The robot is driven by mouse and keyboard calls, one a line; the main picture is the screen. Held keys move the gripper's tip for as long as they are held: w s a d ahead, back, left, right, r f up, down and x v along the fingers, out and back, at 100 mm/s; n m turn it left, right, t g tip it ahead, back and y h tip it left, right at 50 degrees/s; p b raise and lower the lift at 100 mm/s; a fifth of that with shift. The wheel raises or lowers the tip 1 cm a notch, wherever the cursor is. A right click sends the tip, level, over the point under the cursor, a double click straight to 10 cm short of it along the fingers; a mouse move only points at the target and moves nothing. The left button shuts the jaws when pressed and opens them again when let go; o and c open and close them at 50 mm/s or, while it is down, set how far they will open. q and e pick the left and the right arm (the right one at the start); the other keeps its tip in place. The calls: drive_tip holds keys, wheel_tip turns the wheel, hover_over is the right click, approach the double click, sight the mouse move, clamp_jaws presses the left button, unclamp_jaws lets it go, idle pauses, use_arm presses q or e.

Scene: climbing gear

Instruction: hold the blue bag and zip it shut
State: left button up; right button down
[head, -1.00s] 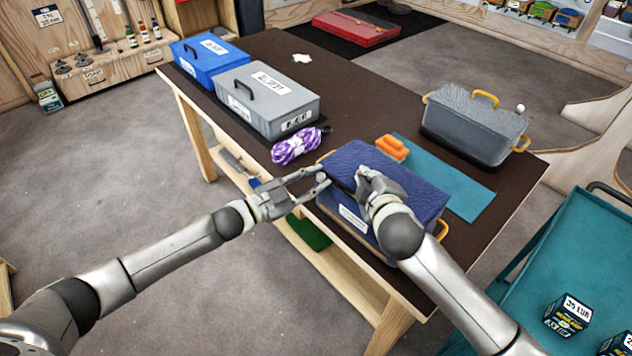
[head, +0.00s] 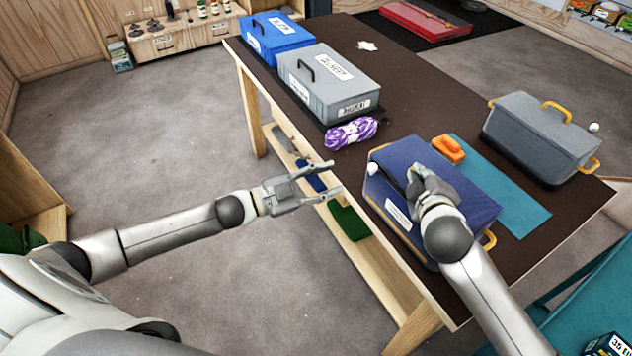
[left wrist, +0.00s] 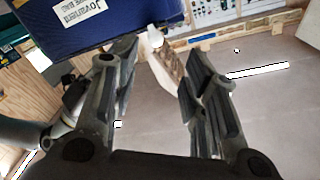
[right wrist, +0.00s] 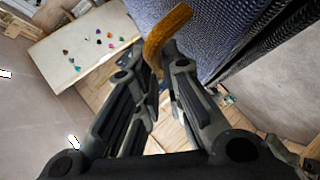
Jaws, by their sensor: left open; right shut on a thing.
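The blue bag (head: 465,195) stands on the dark table, with a white label on its side and yellow end handles. A white knob (head: 372,168), which looks like the zip pull, is at its left end, beside a dark slit along the top. My right gripper (head: 420,178) is over the bag top, shut on its yellow-brown top handle (right wrist: 165,35); in the head view the hand hides that handle. My left gripper (head: 336,177) is open and empty, just left of the bag and apart from it. The bag's labelled side shows in the left wrist view (left wrist: 45,30).
A grey bag (head: 535,140), an orange block (head: 449,148) on a teal mat (head: 520,205), and a purple rope bundle (head: 350,134) are near. Grey (head: 325,85) and blue (head: 275,38) cases stand farther back. Floor left of the table is clear.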

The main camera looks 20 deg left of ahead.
use_arm(q)
drive_tip(key=shift+v, duration=1.25)
use_arm(e)
drive_tip(key=shift+f, duration=0.2)
use_arm(q)
drive_tip(key=shift+w, duration=0.1)
use_arm(e)
drive_tip(key=c, duration=1.5)
unclamp_jaws()
drive_tip(key=shift+d, duration=0.1)
drive_tip(key=shift+o, duration=0.2)
drive_tip(key=shift+r, duration=0.1)
drive_tip(key=shift+s, duration=0.1)
